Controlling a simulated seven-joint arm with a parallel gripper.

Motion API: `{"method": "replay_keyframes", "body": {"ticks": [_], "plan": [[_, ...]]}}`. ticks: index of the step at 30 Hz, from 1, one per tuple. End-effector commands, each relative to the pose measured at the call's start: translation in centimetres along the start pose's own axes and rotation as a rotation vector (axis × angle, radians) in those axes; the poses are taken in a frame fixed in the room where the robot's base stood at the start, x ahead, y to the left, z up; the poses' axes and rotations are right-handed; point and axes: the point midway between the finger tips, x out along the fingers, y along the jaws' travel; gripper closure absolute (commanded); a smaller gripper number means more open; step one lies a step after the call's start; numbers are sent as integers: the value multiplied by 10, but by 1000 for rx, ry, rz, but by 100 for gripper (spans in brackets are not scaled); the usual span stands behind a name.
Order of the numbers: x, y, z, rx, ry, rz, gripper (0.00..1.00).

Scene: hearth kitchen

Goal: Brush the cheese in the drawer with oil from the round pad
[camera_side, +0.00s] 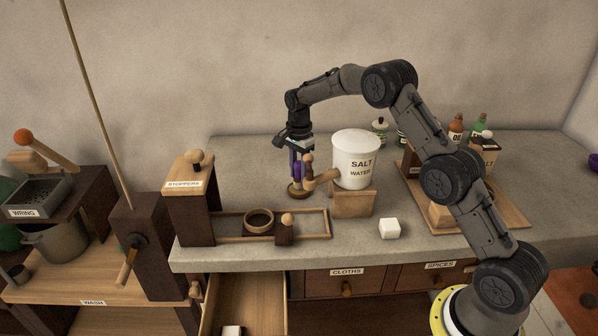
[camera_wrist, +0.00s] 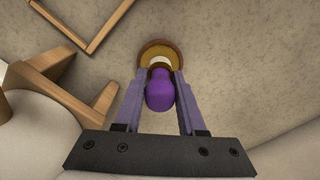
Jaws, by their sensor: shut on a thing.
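My gripper (camera_side: 297,172) is shut on a purple-handled brush (camera_wrist: 160,90) and points down over the counter. The brush stands about upright. Directly under it is the round pad (camera_side: 299,191), yellowish with a brown rim, which also shows in the wrist view (camera_wrist: 145,58). The brush tip is at the pad, but I cannot tell whether it touches. A pale block, seemingly the cheese (camera_side: 232,330), lies in the open drawer (camera_side: 262,300) below the counter's front edge, partly cut off by the picture's bottom.
The white salt water pot (camera_side: 356,160) and its wooden stand (camera_side: 353,203) are close to the right of my gripper. A wooden frame with a bowl (camera_side: 259,221) lies in front. A white cube (camera_side: 390,229) sits near the counter edge. The stoppers box (camera_side: 190,205) is at left.

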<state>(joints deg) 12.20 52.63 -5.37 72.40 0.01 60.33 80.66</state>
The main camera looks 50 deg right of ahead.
Motion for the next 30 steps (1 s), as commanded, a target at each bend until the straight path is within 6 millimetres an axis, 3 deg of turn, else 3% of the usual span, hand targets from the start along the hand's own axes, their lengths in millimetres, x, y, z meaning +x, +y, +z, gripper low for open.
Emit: {"method": "replay_keyframes", "body": {"ticks": [30], "plan": [[9, 0, 0, 0, 0, 0, 100]]}}
